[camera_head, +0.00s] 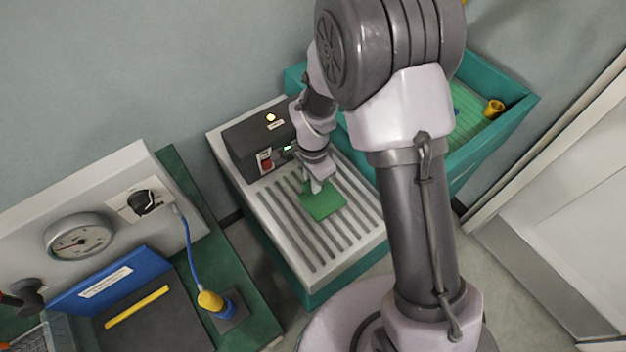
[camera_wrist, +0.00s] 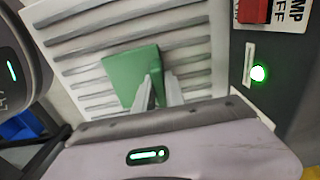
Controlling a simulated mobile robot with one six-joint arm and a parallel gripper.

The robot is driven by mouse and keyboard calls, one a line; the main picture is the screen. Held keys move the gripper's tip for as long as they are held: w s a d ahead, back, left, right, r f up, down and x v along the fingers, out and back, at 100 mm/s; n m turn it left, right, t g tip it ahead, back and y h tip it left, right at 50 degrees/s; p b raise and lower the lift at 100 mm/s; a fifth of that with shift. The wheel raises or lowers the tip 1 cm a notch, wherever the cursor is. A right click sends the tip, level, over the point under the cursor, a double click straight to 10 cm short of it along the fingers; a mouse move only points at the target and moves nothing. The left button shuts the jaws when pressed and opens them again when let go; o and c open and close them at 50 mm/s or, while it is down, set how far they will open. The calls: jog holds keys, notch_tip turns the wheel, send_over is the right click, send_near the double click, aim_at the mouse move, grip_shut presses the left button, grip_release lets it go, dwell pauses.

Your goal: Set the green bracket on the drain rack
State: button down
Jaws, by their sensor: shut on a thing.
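The green bracket (camera_head: 322,200) is a flat green piece at the slatted drain rack (camera_head: 345,253), near its middle. My gripper (camera_head: 314,184) reaches down from above with its fingers at the bracket's upper edge. In the wrist view, the two fingers (camera_wrist: 160,92) are close together and shut on the bracket (camera_wrist: 130,75), which lies over the grey slats of the rack (camera_wrist: 110,22). I cannot tell for certain whether the bracket touches the slats. Part of the bracket is hidden behind the fingers.
A dark box (camera_head: 255,143) with a red switch and lit lamp stands at the rack's back end. A teal basin (camera_head: 505,112) holding a yellow part (camera_head: 494,109) is at right. A bench with a gauge (camera_head: 78,237) and blue-lidded case (camera_head: 105,280) is at left.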

jog(key=shift+f, duration=0.15)
jog(key=c, duration=1.3)
grip_release()
notch_tip(320, 180, up, 6)
jog(key=p, duration=0.3)
jog(key=shift+p, duration=0.35)
